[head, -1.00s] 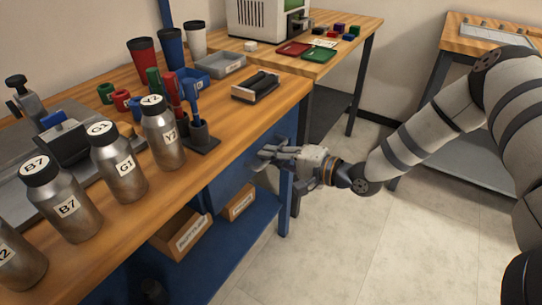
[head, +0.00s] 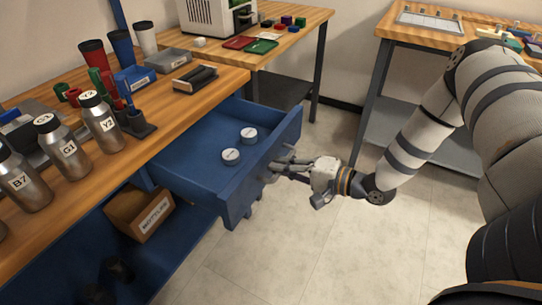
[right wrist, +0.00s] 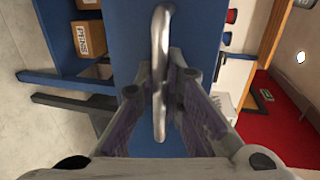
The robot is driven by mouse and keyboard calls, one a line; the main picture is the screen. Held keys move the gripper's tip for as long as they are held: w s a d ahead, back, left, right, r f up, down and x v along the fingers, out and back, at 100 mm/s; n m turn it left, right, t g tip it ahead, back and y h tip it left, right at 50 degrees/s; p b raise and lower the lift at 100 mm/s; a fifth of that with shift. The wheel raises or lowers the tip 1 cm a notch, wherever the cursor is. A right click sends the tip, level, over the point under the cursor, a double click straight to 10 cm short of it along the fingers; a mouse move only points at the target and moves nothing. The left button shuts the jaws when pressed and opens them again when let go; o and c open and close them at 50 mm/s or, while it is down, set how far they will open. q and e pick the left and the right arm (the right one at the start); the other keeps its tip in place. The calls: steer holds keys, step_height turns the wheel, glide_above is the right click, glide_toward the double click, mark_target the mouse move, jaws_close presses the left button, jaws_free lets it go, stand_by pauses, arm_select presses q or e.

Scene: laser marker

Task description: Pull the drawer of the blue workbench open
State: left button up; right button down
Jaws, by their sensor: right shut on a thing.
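The drawer (head: 205,165) of the blue workbench is out from under the wooden top in the head view. Two round, light-topped pieces (head: 240,144) lie in it. My right gripper (head: 282,165) is at the drawer's front, shut on the handle. In the right wrist view the metal handle (right wrist: 161,50) runs between the two fingers (right wrist: 162,100), with the blue drawer front (right wrist: 125,30) behind it. My left gripper is not in view.
Several labelled bottles (head: 100,122) and cups stand on the workbench top (head: 170,115). A box (head: 140,211) sits on the shelf below the drawer. A second table (head: 300,45) stands behind. The floor (head: 310,245) to the right is clear.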

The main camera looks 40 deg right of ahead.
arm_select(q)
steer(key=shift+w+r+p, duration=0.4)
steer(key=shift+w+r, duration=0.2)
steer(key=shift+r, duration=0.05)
arm_select(e)
steer(key=shift+f+v, duration=0.2)
steer(key=shift+v, duration=0.85)
steer(key=shift+f+v, duration=0.25)
steer(key=shift+v, duration=0.75)
steer(key=shift+s, duration=0.1)
steer(key=c, duration=1.7)
jaws_free()
steer(key=shift+s+d, duration=0.1)
steer(key=v, duration=1.1)
steer(key=shift+s+d+r, duration=0.1)
steer(key=shift+s+d, duration=0.1)
steer(key=shift+s, duration=0.15)
